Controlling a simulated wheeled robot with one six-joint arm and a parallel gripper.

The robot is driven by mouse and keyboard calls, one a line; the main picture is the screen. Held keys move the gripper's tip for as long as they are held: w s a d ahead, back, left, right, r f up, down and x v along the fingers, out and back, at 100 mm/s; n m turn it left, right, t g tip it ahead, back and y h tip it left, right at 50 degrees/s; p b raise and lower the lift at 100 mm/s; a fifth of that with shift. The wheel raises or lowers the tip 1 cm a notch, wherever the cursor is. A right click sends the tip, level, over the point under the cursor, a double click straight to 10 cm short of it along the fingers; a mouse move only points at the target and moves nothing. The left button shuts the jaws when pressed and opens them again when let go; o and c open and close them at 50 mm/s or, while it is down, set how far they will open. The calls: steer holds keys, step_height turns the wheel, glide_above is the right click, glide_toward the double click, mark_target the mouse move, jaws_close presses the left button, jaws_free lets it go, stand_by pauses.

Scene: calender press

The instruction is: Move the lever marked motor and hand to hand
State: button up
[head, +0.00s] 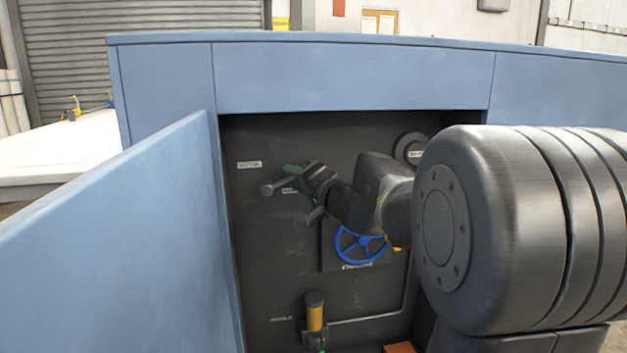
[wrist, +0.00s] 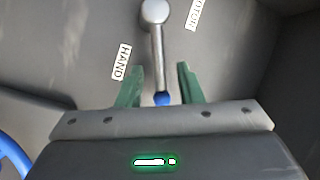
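The lever (wrist: 157,55) shows in the wrist view as a grey rod with a round hub at the top and a blue tip. Its blue end lies between the two green fingers of my gripper (wrist: 160,80), with a gap on each side. The gripper is open. The HAND label (wrist: 121,62) is left of the rod and the MOTOR label (wrist: 200,12) is at the upper right; the rod points down, nearer HAND.
A blue handwheel (head: 358,246) sits below my arm, and its edge shows in the wrist view. A handle with an orange grip (head: 315,312) stands lower on the panel. A blue open door (head: 120,240) stands on the left, and the blue frame (head: 350,76) crosses above the recess.

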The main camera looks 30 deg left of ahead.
steer(key=shift+a, duration=0.1)
jaws_close()
steer(key=shift+f, duration=0.15)
steer(key=shift+w+f+m+b, duration=0.1)
steer(key=shift+f+m+b, duration=0.25)
steer(key=shift+b, duration=0.85)
steer(key=f+m+y+b, duration=0.1)
steer(key=m+b, duration=0.1)
steer(key=b, duration=0.2)
steer(key=shift+t+b, duration=0.35)
steer(key=shift+t, duration=0.05)
steer(key=shift+r, duration=0.1)
jaws_free()
